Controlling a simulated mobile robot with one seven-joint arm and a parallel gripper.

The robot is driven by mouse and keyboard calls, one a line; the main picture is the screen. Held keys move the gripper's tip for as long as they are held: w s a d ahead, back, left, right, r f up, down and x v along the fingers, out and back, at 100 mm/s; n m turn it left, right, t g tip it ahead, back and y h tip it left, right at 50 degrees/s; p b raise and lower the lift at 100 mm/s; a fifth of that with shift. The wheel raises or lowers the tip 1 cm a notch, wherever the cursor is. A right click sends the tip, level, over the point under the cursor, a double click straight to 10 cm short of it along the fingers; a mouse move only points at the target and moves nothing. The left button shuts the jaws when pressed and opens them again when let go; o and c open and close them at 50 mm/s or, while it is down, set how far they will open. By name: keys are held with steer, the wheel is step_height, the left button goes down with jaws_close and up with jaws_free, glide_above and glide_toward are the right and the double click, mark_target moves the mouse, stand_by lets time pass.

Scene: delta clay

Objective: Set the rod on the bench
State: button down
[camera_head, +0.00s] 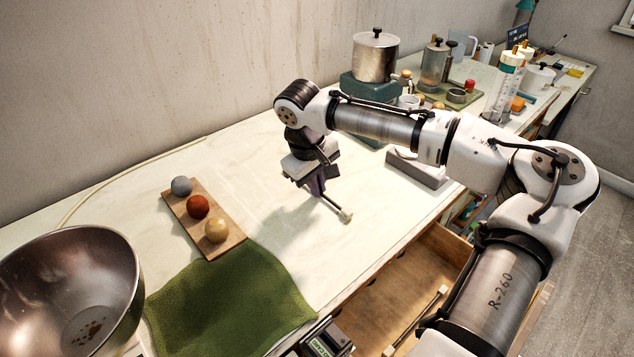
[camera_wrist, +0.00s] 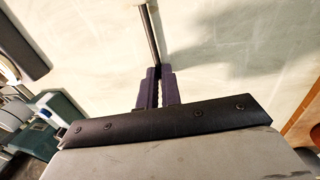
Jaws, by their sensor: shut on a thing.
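The rod (camera_head: 333,204) is thin and dark with a pale block-like end, and it slants down from my gripper (camera_head: 318,188) over the bench (camera_head: 385,205). My gripper is shut on the rod near its other end. In the wrist view the rod (camera_wrist: 152,40) runs up from between the dark fingers of my gripper (camera_wrist: 155,74), and its far end is cut off by the top edge. The pale end is low over the bench top; I cannot tell whether it touches.
A wooden board (camera_head: 222,240) with three balls, a green cloth (camera_head: 230,305) and a metal bowl (camera_head: 70,285) lie left. A grey block (camera_head: 418,168) and a pot (camera_head: 375,57) are behind. An open drawer (camera_head: 390,290) is in front. Bench around the rod is clear.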

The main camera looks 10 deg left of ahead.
steer(key=c, duration=2)
jaws_free()
steer(key=shift+f, duration=0.15)
steer(key=o, duration=0.4)
steer(key=r, duration=0.4)
steer(key=s+r+b, duration=0.1)
steer(key=r, duration=0.3)
steer(key=s+a+r, duration=0.1)
steer(key=r, duration=0.3)
steer(key=shift+a+r, duration=0.1)
